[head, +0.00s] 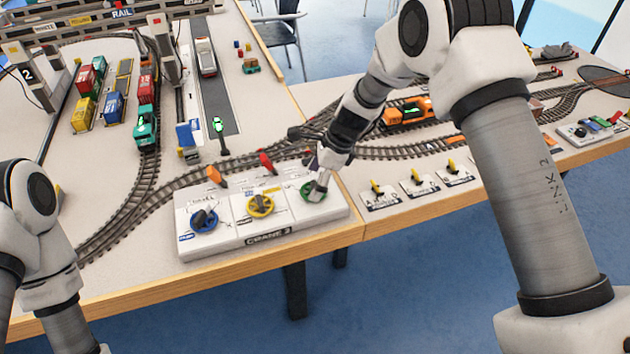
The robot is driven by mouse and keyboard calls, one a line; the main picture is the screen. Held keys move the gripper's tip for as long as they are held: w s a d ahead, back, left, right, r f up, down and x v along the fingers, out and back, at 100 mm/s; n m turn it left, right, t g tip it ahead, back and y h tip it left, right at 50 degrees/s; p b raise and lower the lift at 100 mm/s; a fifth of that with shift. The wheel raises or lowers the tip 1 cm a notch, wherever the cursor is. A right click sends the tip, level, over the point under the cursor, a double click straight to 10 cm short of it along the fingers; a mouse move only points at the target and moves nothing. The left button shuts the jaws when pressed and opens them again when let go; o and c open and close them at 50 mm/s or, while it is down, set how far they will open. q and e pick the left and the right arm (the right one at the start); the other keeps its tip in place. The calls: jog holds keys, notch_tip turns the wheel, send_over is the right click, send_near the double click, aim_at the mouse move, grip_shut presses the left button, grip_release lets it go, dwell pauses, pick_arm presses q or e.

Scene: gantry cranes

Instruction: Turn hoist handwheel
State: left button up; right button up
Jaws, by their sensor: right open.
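A white control panel (287,228) marked CRANE sits at the table's front edge. It carries a blue handwheel (205,220) at left, a yellow handwheel (260,206) in the middle and a green handwheel (307,190) at right. The wheel labels are too small to read for certain. My right gripper (318,190) points down at the green handwheel, its open fingers over the right part of the wheel and hiding some of it. I cannot tell whether they touch it. My left arm is at the lower left, its gripper out of view.
An orange lever (215,175) and a red lever (266,162) stand behind the panel. Toy tracks curve behind and left of it. A green locomotive (147,127) and stacked containers (84,81) stand at the back left. Yellow switch levers (418,178) line the right table.

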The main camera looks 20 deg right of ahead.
jog(key=shift+f, duration=0.15)
jog(key=shift+s, duration=0.1)
jog(key=shift+c, duration=0.3)
jog(key=c, duration=1.1)
